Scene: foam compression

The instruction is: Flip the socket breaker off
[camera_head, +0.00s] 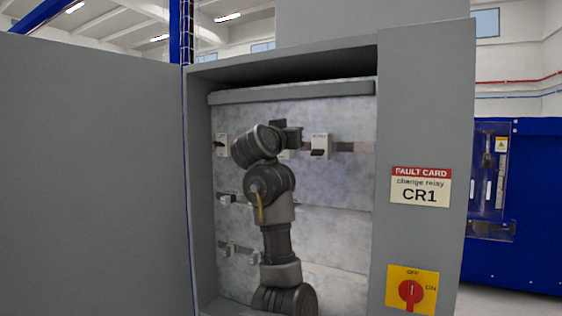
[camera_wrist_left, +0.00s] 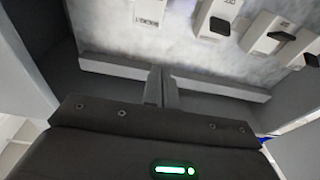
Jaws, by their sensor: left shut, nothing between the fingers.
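An open grey cabinet (camera_head: 425,120) holds rows of small white breakers with dark levers. On the top row, one breaker (camera_head: 320,147) is to the right of my left gripper (camera_head: 292,137), and another (camera_head: 221,146) is at the far left. A third (camera_head: 286,155) is partly hidden by the gripper. Labels are too small to read, so I cannot tell which is the socket breaker. In the left wrist view my left gripper (camera_wrist_left: 162,88) is shut and empty, apart from several breakers (camera_wrist_left: 218,15) along the top and right. My right gripper is not in view.
A grey door panel (camera_head: 95,180) stands open at the left. Lower breakers (camera_head: 226,199) sit behind my arm. The right cabinet face carries a fault card reading CR1 (camera_head: 420,186) and a red rotary switch on a yellow plate (camera_head: 411,291).

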